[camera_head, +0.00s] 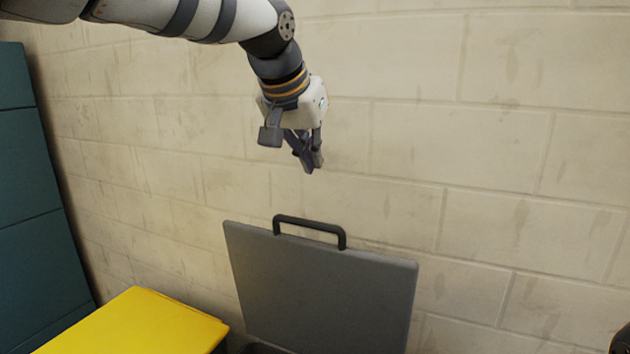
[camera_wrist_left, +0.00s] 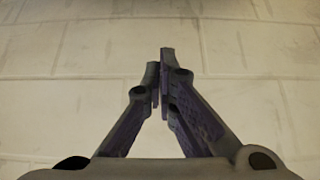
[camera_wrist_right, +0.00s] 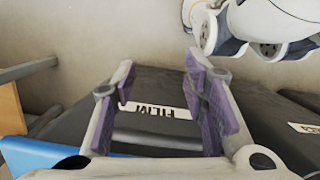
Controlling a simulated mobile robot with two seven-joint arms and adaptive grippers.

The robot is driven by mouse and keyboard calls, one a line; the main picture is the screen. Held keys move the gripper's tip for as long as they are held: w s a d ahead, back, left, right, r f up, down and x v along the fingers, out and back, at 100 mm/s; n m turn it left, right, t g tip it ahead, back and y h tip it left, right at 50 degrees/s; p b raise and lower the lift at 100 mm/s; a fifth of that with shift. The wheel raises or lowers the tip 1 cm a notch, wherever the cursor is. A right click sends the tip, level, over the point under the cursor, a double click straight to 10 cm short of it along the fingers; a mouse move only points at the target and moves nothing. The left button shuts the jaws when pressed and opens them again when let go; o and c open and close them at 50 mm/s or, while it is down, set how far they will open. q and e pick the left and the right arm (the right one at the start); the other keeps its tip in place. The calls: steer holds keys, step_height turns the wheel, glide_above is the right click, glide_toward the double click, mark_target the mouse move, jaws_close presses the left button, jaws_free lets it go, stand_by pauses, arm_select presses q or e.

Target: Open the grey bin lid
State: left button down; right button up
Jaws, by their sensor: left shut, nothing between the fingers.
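The grey bin lid (camera_head: 322,285) stands steeply raised in front of the block wall in the head view. Its dark handle (camera_head: 310,227) is on the top edge. My left gripper (camera_head: 308,168) hangs above the handle, apart from it, pointing down. Its fingers are shut and empty; the left wrist view shows the fingertips (camera_wrist_left: 160,62) close together with only wall behind. Most of the bin body is hidden below the frame.
A yellow lid or box top (camera_head: 135,325) is left of the grey lid. A teal cabinet (camera_head: 35,200) stands at the far left. The block wall (camera_head: 480,130) is close behind. In the right wrist view a blue object (camera_wrist_right: 40,155) lies at lower left.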

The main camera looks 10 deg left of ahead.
arm_select(q)
steer(key=f, duration=0.5)
steer(key=w+f, duration=0.1)
steer(key=f, duration=0.2)
steer(key=shift+d+f+p, duration=0.1)
steer(key=shift+f+p, duration=0.2)
steer(key=shift+w+f, duration=0.1)
steer(key=shift+f, duration=0.2)
arm_select(e)
steer(key=shift+a+r, duration=0.1)
steer(key=shift+r, duration=0.15)
steer(key=shift+s, duration=0.1)
